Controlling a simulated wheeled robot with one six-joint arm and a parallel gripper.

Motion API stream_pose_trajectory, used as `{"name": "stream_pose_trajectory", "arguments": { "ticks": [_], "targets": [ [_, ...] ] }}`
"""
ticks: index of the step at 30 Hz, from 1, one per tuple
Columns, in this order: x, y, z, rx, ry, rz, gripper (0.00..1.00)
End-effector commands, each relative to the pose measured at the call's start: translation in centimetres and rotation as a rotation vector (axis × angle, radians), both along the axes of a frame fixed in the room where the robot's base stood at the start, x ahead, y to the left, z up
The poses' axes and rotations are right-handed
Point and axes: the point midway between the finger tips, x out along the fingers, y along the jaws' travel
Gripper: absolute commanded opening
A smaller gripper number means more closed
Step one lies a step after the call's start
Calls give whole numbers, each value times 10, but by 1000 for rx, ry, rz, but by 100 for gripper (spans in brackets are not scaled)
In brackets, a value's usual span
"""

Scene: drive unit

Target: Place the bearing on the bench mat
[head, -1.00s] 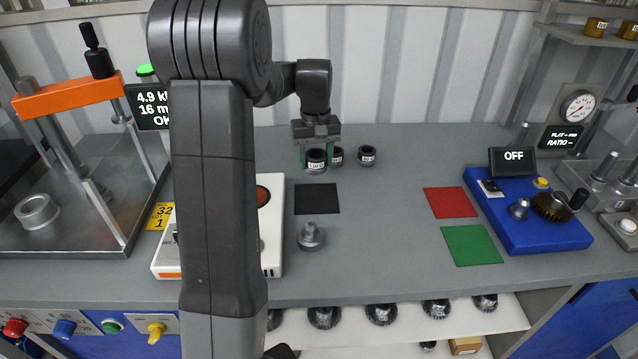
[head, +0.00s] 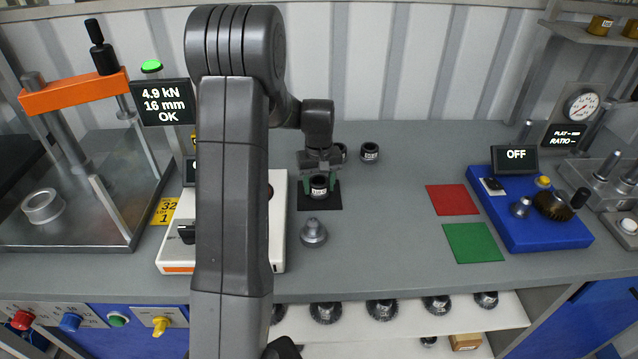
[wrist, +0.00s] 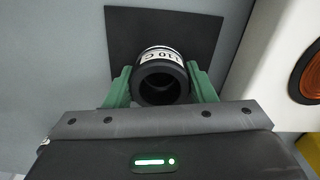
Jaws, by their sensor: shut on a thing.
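The bearing (head: 319,184) is a short black ring with a white label; in the wrist view the label on the bearing (wrist: 162,57) reads "110 C". My gripper (head: 320,187) has its green fingers shut on its two sides. The black bench mat (head: 331,203) lies flat on the grey bench, and the bearing is over it. In the wrist view the bearing overlaps the near part of the mat (wrist: 205,28). I cannot tell whether the bearing touches the mat. My arm hides part of the bench left of the mat.
A white device (head: 277,235) is close on the left. Red (head: 452,199) and green mats (head: 473,243) lie right, with clear bench between.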

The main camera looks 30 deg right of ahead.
Motion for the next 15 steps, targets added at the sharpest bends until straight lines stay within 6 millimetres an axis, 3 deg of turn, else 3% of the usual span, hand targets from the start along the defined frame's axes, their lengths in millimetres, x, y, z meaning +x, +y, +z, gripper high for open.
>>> {"name": "stream_pose_trajectory", "arguments": {
  "ticks": [2, 3, 6, 15],
  "targets": [
    [0, 0, -3, 0, 0, 0, 30],
    [0, 0, -3, 0, 0, 0, 54],
    [0, 0, -2, 0, 0, 0, 72],
    [0, 0, -1, 0, 0, 0, 72]
  ]
}}
